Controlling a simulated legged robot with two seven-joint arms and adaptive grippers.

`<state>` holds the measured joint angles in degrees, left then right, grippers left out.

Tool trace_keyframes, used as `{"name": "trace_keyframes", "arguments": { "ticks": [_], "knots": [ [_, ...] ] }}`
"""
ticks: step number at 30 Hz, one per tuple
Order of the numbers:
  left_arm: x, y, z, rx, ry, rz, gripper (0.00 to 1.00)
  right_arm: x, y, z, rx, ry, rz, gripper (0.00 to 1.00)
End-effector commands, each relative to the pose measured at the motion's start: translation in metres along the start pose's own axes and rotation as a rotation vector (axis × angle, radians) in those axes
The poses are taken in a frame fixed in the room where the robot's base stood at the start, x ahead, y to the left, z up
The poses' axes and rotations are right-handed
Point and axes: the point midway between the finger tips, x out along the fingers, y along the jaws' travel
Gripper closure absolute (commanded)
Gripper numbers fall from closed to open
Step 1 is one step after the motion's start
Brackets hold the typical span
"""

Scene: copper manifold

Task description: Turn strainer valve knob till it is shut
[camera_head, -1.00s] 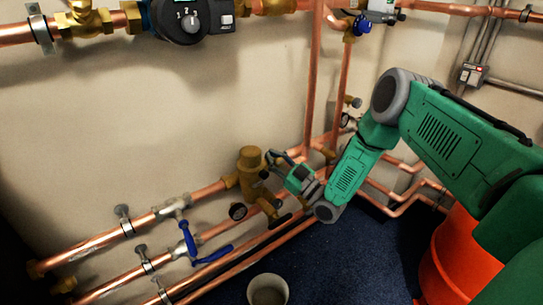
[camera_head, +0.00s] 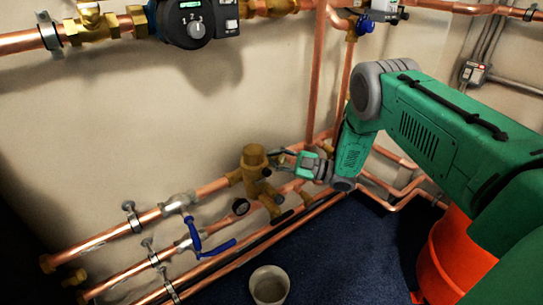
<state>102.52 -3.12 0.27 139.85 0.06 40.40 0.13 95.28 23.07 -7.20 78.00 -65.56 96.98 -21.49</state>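My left gripper is not in view.
Blue-handled valves (camera_head: 194,232) are on the pipes at lower left. A pale bucket (camera_head: 268,286) stands on the dark floor below. An orange barrel (camera_head: 452,258) is at lower right. A black pump (camera_head: 197,22) hangs above. Vertical copper pipes (camera_head: 316,75) rise behind my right gripper.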

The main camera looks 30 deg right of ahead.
Motion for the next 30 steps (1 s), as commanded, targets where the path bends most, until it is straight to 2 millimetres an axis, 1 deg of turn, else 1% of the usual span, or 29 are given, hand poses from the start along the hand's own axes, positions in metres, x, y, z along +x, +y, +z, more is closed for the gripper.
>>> {"name": "trace_keyframes", "arguments": {
  "ticks": [1, 13, 15, 16, 26, 29, 30],
  "knots": [
    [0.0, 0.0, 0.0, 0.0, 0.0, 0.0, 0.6, -0.007, -0.005, 0.004, 0.006, -0.014, -0.013, 1.0],
    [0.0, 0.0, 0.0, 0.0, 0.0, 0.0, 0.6, -0.008, -0.006, 0.004, 0.003, -0.015, -0.018, 1.0],
    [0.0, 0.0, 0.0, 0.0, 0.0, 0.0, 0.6, -0.008, -0.006, 0.004, 0.003, -0.015, -0.017, 0.72],
    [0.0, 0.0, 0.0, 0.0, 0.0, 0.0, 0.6, -0.007, -0.005, 0.004, 0.003, -0.014, -0.017, 0.62],
    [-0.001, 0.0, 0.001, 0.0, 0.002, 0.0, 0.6, -0.004, -0.002, 0.002, -0.003, -0.007, -0.013, 0.62],
    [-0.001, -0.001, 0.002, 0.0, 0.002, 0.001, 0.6, -0.01, -0.002, 0.002, -0.003, -0.007, -0.012, 0.62],
    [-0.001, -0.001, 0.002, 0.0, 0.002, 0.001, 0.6, -0.015, -0.002, 0.002, -0.003, -0.008, -0.012, 0.62]
  ]
}}
